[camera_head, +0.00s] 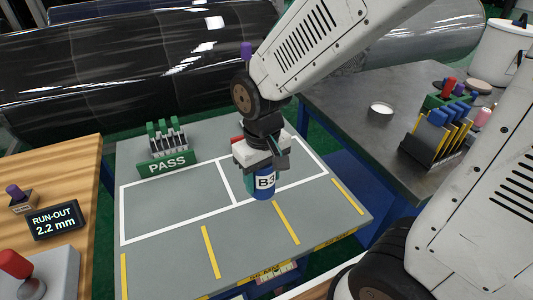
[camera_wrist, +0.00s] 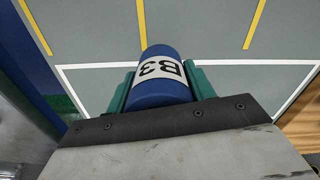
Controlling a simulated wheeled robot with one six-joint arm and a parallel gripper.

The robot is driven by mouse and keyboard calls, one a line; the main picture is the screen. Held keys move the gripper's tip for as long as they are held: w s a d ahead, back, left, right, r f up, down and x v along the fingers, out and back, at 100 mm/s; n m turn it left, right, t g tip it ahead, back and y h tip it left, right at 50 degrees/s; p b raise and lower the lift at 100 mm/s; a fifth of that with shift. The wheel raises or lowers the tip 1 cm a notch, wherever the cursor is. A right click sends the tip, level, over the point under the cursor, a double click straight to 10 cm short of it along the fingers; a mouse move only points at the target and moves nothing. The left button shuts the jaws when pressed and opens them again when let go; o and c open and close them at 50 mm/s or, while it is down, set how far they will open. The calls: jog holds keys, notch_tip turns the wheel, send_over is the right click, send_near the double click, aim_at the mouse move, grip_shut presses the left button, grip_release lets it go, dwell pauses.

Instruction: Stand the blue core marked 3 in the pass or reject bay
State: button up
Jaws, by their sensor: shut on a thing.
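The blue core (camera_head: 264,187) has a white label reading B3. My gripper (camera_head: 262,168) is shut on it, green fingers on both sides, and holds it upright. In the wrist view the core (camera_wrist: 163,97) sits between the fingers (camera_wrist: 160,85). In the head view it appears over the front part of the right white-outlined bay (camera_head: 290,168); whether it touches the surface I cannot tell. The left bay (camera_head: 175,202) is empty, with a green PASS sign (camera_head: 167,164) behind it. A red piece (camera_head: 237,139) shows behind my gripper, mostly hidden.
A RUN-OUT display (camera_head: 54,220) reads 2.2 mm on the wooden bench at left, by a red-knobbed device (camera_head: 17,264). Yellow lines (camera_head: 210,252) mark the front of the grey table. A dark table (camera_head: 350,100) at right holds a rack of cores (camera_head: 440,135) and a white disc (camera_head: 381,108).

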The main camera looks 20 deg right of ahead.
jog(key=w+d, duration=0.2)
jog(key=w, duration=0.1)
jog(key=w+d+f, duration=0.1)
jog(key=w+d, duration=0.1)
jog(key=w, duration=0.2)
jog(key=w+d, duration=0.3)
jog(key=w, duration=0.1)
jog(key=shift+w+d+f, duration=0.1)
jog(key=shift+w+f, duration=0.1)
jog(key=shift+w, duration=0.05)
jog(key=shift+f, duration=1.65)
jog(key=shift+f, duration=0.1)
jog(key=o, duration=1.2)
jog(key=shift+c, duration=0.2)
notch_tip(320, 180, up, 12)
jog(key=s+r+m, duration=0.1)
jog(key=s+r, duration=0.2)
jog(key=s, duration=0.9)
jog(key=s+d+r+m+t, duration=0.1)
jog(key=s+r, duration=0.2)
jog(key=s, duration=0.9)
jog(key=shift+d+r, duration=0.25)
jog(key=shift+d, duration=0.05)
